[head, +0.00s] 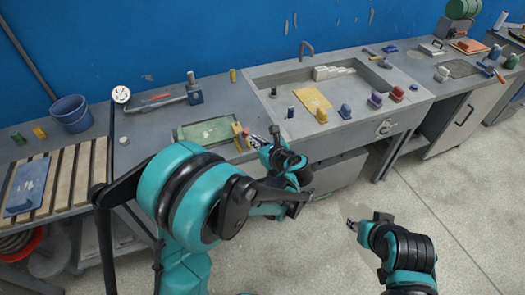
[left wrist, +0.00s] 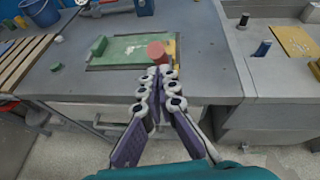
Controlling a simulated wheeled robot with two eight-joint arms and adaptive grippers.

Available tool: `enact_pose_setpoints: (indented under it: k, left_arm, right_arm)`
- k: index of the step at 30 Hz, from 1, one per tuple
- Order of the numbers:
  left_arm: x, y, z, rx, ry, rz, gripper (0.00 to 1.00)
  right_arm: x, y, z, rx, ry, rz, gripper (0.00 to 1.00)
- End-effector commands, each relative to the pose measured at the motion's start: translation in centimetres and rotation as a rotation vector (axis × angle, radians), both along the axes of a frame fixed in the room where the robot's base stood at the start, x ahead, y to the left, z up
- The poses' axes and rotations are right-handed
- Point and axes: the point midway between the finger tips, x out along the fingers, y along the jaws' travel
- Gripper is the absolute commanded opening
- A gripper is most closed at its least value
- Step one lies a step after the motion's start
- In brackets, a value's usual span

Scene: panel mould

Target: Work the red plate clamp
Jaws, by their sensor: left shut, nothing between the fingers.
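A red round-topped piece (left wrist: 157,50) with a yellow part (left wrist: 171,46) sits at the right end of a green plate (left wrist: 125,48) in the left wrist view; I take it as the red plate clamp. In the head view the red piece (head: 246,132) is at the right edge of the green plate (head: 205,131). My left gripper (left wrist: 162,72) is shut and empty, with its fingertips just in front of the red piece. I cannot tell whether they touch it. My right gripper (head: 350,224) is over the floor, away from the bench; its jaws are too small to read.
A sunken tray (head: 270,108) to the right holds a yellow sheet (head: 312,100) and several coloured pieces, one red (head: 397,93). A blue bucket (head: 72,113) and a slatted rack (head: 65,182) stand left. A green block (left wrist: 98,45) lies at the plate's left end.

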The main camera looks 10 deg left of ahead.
Motion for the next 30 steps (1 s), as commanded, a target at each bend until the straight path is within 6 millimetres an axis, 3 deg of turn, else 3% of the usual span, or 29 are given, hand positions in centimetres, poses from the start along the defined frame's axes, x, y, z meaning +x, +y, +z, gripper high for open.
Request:
enact_pose_setpoints:
  k: [30]
  left_arm:
    - [1.8,1.7,1.3,0.0,0.0,0.001,0.0]
  right_arm:
    - [0.0,0.0,0.3,0.0,0.0,0.0,0.4]
